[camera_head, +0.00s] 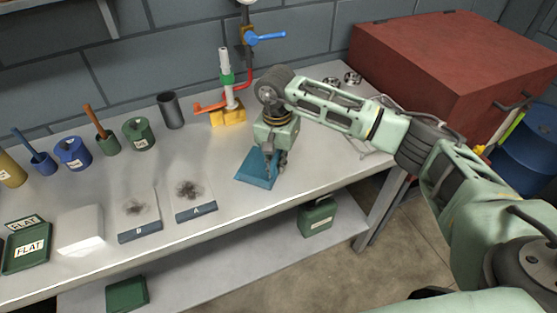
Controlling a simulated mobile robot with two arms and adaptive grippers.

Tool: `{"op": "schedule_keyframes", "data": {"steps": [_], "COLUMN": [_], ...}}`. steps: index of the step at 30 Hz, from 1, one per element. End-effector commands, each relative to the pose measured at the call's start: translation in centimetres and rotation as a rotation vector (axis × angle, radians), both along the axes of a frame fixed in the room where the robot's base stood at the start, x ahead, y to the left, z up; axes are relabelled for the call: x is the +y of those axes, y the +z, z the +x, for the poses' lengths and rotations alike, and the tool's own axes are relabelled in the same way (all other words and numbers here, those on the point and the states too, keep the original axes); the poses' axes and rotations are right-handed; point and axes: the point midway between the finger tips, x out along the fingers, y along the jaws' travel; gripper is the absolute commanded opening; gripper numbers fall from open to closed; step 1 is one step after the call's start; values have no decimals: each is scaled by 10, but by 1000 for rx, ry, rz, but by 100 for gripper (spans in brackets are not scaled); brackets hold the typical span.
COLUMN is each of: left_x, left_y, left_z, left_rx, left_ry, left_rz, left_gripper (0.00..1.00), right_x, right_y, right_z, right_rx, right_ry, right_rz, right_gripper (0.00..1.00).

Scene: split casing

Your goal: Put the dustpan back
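The blue dustpan (253,174) is on the grey workbench, near its front edge, right of the sample tile marked A (196,206). My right gripper (275,164) points down over the dustpan's right rear side. Its fingers overlap the dustpan in this view, and the dustpan's handle is hidden or not clear. I cannot tell whether the fingers are closed on it or only beside it. My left gripper is not in view.
A second tile marked B (139,223) with dark dust lies left of A. Behind stand an orange-based valve stand (228,116), a dark cup (171,111) and several blue and green containers. A red cabinet (440,55) borders the bench at right. A green box (316,216) sits on the lower shelf.

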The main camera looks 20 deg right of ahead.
Motion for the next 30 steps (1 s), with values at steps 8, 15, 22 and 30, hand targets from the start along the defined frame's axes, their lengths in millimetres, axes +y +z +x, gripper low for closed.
{"op": "schedule_keyframes", "data": {"steps": [8,15,22,30], "left_x": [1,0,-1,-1], "left_y": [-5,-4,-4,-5], "left_z": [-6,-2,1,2], "left_rx": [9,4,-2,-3], "left_ry": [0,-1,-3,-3], "left_rz": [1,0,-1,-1], "left_gripper": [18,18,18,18], "right_x": [0,0,0,0], "right_y": [-3,-2,-2,9], "right_z": [1,0,0,2], "right_rx": [-3,-1,-1,-5], "right_ry": [0,0,0,0], "right_rz": [0,0,0,-1], "right_gripper": [0,20,23,23]}}
